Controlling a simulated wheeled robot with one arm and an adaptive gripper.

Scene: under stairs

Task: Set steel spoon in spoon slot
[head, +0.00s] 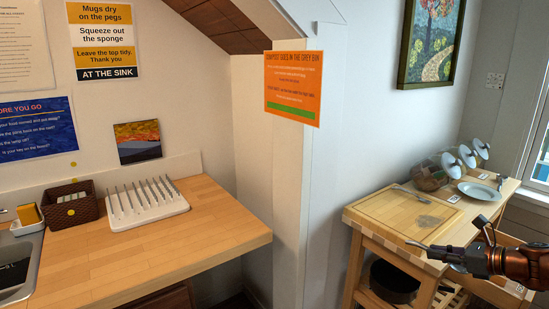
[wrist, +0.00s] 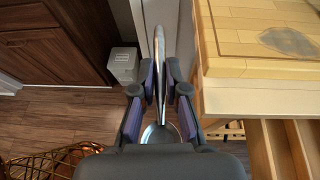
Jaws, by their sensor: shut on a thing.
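My gripper (head: 452,254) is at the lower right of the head view, in front of the wooden cart. In the wrist view my gripper (wrist: 160,92) is shut on a shiny steel spoon (wrist: 159,55). The spoon's long part runs up between the fingertips, and a rounded end (wrist: 160,133) shows nearer the palm. The spoon also shows as a thin bright piece left of the gripper in the head view (head: 416,245). Pale wooden compartments (wrist: 277,145) show at the wrist view's lower right. I cannot tell which is the spoon slot.
The cart top holds a wooden board (head: 385,213), a plate (head: 478,191) and a basket (head: 430,178). A white peg rack (head: 147,210) stands on the left counter. A gold wire basket (wrist: 45,162) and small grey bin (wrist: 123,65) are on the floor.

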